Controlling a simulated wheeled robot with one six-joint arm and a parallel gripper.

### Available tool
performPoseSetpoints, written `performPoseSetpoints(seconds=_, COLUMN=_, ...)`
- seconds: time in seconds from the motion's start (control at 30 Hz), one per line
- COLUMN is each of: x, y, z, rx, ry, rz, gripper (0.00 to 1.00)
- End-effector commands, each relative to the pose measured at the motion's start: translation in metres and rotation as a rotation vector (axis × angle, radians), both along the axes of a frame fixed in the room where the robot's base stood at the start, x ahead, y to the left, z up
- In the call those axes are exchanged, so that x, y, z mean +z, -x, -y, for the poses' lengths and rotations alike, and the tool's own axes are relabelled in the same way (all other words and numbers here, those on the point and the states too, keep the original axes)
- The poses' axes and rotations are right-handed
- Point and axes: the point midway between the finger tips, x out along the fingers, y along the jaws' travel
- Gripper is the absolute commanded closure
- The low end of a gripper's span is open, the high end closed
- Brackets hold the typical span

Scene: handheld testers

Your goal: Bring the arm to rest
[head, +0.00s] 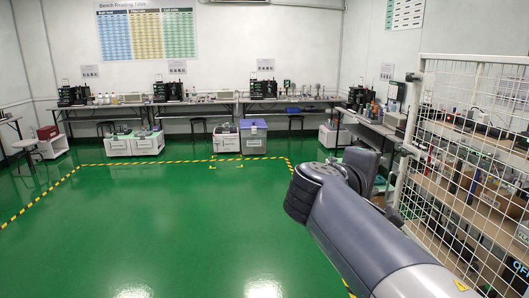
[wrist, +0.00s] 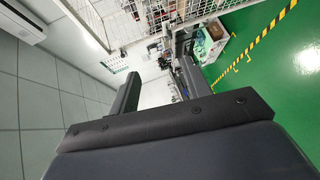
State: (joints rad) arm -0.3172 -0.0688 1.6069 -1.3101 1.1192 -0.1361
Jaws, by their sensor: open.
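My gripper (wrist: 160,84) shows in the wrist view with its two dark fingers spread wide apart and nothing between them. The picture there is steeply tilted. In the head view my grey arm reaches up from the lower right corner to a bent joint right of the middle. Its far end is folded behind that joint, and the fingers cannot be made out there. The arm appears to hang in the air, clear of the benches.
A white wire mesh cage (head: 470,160) with stocked shelves stands close on the right of my arm. Benches with testers (head: 215,103) line the back wall. The green floor (head: 160,225) at left is clear.

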Motion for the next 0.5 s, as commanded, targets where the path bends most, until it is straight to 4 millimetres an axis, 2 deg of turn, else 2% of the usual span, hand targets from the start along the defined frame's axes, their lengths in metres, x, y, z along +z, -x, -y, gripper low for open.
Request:
performPoseSetpoints(seconds=0.03, x=-0.015, y=0.001, z=0.001, rx=-0.002, ry=-0.012, rz=-0.011, gripper=0.54)
performPoseSetpoints(seconds=0.5, x=-0.108, y=0.011, z=0.006, rx=-0.014, ry=-0.130, rz=-0.102, gripper=0.54)
